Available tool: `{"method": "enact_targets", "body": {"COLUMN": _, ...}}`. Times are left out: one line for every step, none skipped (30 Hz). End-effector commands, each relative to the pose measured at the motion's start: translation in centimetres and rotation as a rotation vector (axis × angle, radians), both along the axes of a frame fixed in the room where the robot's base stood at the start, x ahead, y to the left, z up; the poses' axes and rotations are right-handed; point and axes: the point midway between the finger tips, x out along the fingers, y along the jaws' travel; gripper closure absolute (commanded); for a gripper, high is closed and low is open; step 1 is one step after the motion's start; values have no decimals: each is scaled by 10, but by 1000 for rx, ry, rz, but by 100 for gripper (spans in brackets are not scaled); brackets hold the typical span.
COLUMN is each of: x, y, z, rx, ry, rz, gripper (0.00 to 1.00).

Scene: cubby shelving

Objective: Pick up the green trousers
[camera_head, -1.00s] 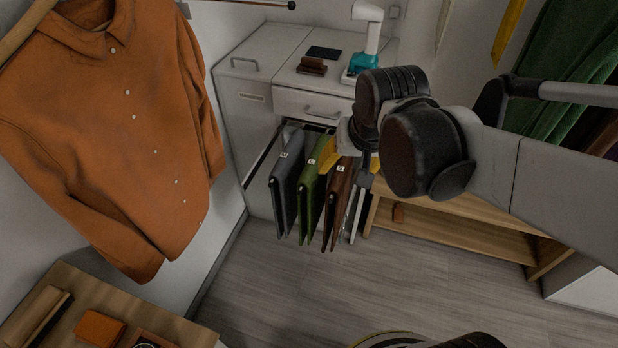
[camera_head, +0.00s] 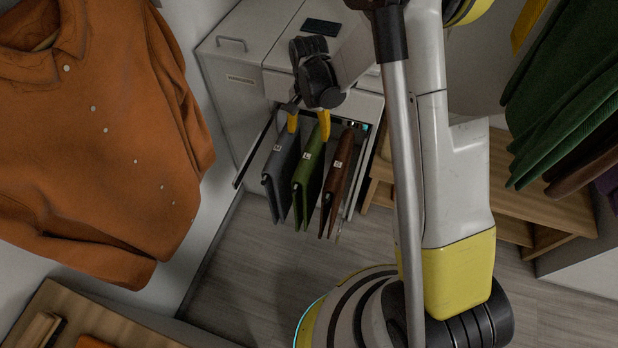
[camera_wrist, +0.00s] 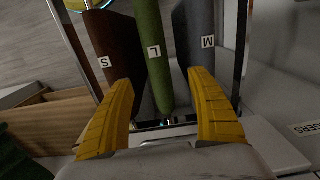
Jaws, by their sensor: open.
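The green trousers (camera_head: 309,170) hang folded in a pull-out rack, marked with an "L" label. Grey trousers (camera_head: 282,165) marked "M" hang to their left and brown trousers (camera_head: 337,175) marked "S" to their right. My gripper (camera_head: 308,122) is open above the rack, its yellow fingers at the rear end of the green trousers. In the wrist view the green trousers (camera_wrist: 153,55) run between the two spread fingers of my gripper (camera_wrist: 163,100). One finger is beside the brown trousers (camera_wrist: 108,45), the other beside the grey trousers (camera_wrist: 200,35). I cannot tell whether the fingers touch the cloth.
The metal rack rails (camera_head: 252,150) stand out from the white cabinet (camera_head: 235,75). An orange shirt (camera_head: 100,150) hangs at the left. A wooden shelf unit (camera_head: 530,195) stands at the right, with dark green clothes (camera_head: 570,90) hanging above. Floor is clear before the rack.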

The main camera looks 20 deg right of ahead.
Motion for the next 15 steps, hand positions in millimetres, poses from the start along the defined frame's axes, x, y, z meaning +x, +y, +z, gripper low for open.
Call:
{"method": "enact_targets", "body": {"x": 1, "y": 0, "z": -13, "rx": 0, "ry": 0, "rz": 0, "gripper": 32}}
{"method": "enact_targets", "body": {"x": 1, "y": 0, "z": -18, "rx": 0, "ry": 0, "rz": 0, "gripper": 32}}
{"method": "enact_targets", "body": {"x": 0, "y": 0, "z": -25, "rx": -1, "ry": -1, "rz": 0, "gripper": 32}}
{"method": "enact_targets", "body": {"x": 0, "y": 0, "z": -29, "rx": 0, "ry": -1, "rz": 0, "gripper": 32}}
{"method": "enact_targets", "body": {"x": 0, "y": 0, "z": -32, "rx": 0, "ry": -1, "rz": 0, "gripper": 32}}
{"method": "enact_targets", "body": {"x": 0, "y": 0, "z": -35, "rx": 0, "ry": -1, "rz": 1, "gripper": 32}}
{"method": "enact_targets", "body": {"x": 0, "y": -1, "z": -36, "rx": 0, "ry": -1, "rz": 1, "gripper": 32}}
{"method": "enact_targets", "body": {"x": 0, "y": -1, "z": -38, "rx": 0, "ry": -1, "rz": 1, "gripper": 32}}
{"method": "enact_targets", "body": {"x": -1, "y": -1, "z": -41, "rx": 0, "ry": -1, "rz": 1, "gripper": 32}}
{"method": "enact_targets", "body": {"x": -1, "y": -1, "z": -45, "rx": 0, "ry": -1, "rz": 1, "gripper": 32}}
{"method": "enact_targets", "body": {"x": -1, "y": -2, "z": -49, "rx": 0, "ry": -1, "rz": 0, "gripper": 32}}
{"method": "enact_targets", "body": {"x": -2, "y": -3, "z": -56, "rx": 0, "ry": -1, "rz": 0, "gripper": 32}}
{"method": "enact_targets", "body": {"x": -2, "y": -3, "z": -61, "rx": 0, "ry": -1, "rz": 0, "gripper": 32}}
{"method": "enact_targets", "body": {"x": -3, "y": -4, "z": -66, "rx": 0, "ry": -1, "rz": 0, "gripper": 32}}
{"method": "enact_targets", "body": {"x": -3, "y": -4, "z": -73, "rx": 0, "ry": -1, "rz": 1, "gripper": 32}}
